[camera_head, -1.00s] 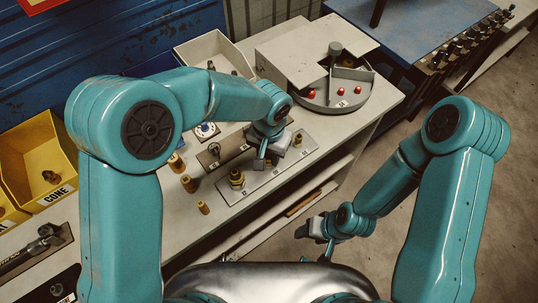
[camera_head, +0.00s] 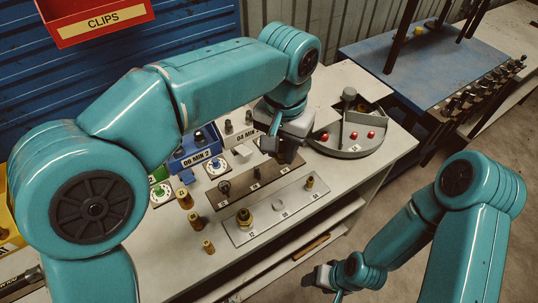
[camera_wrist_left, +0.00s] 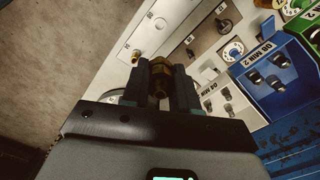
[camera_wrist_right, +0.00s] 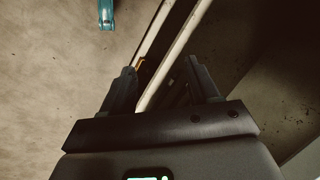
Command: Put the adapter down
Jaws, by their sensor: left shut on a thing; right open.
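My left gripper (camera_head: 284,146) is shut on the brass adapter, above the back right end of the brown plate (camera_head: 238,198). In the left wrist view the brass adapter (camera_wrist_left: 160,72) shows between its fingers (camera_wrist_left: 163,88); in the head view the gripper mostly hides it. Whether it touches the plate I cannot tell. The grey plate (camera_head: 268,229) lies in front, with a wide brass fitting (camera_head: 244,217) at its left and a small one (camera_head: 309,183) at its right. My right gripper (camera_wrist_right: 162,82) is open and empty, beyond the bench's front edge.
Several brass fittings (camera_head: 195,221) stand left of the plates. A blue bin (camera_head: 197,149) and round dials (camera_head: 218,167) are behind. A round divided tray (camera_head: 345,150) with red knobs is to the right. A red CLIPS bin (camera_head: 97,22) hangs at upper left.

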